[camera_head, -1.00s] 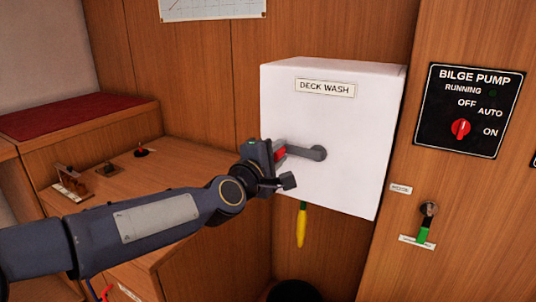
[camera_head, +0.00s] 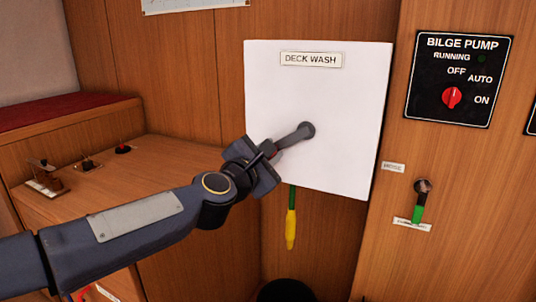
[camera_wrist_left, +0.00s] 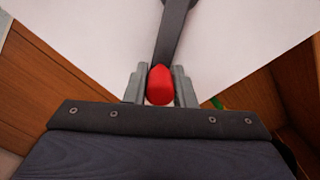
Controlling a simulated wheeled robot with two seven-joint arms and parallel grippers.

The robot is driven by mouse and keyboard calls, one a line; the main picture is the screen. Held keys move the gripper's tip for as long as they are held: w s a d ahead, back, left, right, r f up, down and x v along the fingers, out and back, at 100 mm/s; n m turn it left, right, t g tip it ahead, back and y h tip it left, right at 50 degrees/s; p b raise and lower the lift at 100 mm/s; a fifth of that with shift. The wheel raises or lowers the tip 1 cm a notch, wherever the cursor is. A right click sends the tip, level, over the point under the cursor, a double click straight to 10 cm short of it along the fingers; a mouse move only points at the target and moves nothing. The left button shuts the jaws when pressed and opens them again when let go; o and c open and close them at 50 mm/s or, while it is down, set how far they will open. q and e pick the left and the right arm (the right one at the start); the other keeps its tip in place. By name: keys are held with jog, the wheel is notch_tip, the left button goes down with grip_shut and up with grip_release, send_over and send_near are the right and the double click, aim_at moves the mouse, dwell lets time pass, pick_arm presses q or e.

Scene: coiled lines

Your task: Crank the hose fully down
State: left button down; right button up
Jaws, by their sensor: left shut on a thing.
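The white deck wash box (camera_head: 345,95) is on the wooden wall, labelled DECK WASH. Its grey crank arm (camera_head: 292,137) runs from a hub on the box's front down and left to my left gripper (camera_head: 266,158). In the left wrist view, the gripper (camera_wrist_left: 160,85) is shut on the crank's red knob (camera_wrist_left: 160,84), with a finger on each side. The hose (camera_head: 291,218), green above and yellow at its end, hangs straight below the box. Its upper part is hidden by the box. My right gripper is not in view.
A black round opening or bucket (camera_head: 286,291) is on the floor below the hose. A bilge pump panel (camera_head: 459,78) and a green-handled lever (camera_head: 419,203) are on the wall at right. A wooden counter (camera_head: 135,170) with small fittings is at left.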

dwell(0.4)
pick_arm(q)
jog(key=c, duration=1.2)
grip_release()
jog(key=v, duration=0.7)
jog(key=shift+s, duration=0.4)
jog(key=shift+a, duration=0.2)
jog(key=s+a+f+m+g+y, duration=0.2)
jog(key=s+a+f+m+g, duration=0.4)
jog(key=s+f+m, duration=0.55)
jog(key=s+a+f+m+g+y, duration=0.1)
jog(key=s+a+f+m+g, duration=0.6)
jog(key=s+f, duration=0.8)
notch_tip(320, 180, up, 36)
jog(key=a+m+t+p, duration=0.1)
jog(key=m+t+p, duration=0.1)
jog(key=p, duration=3.4)
jog(key=shift+s, duration=0.35)
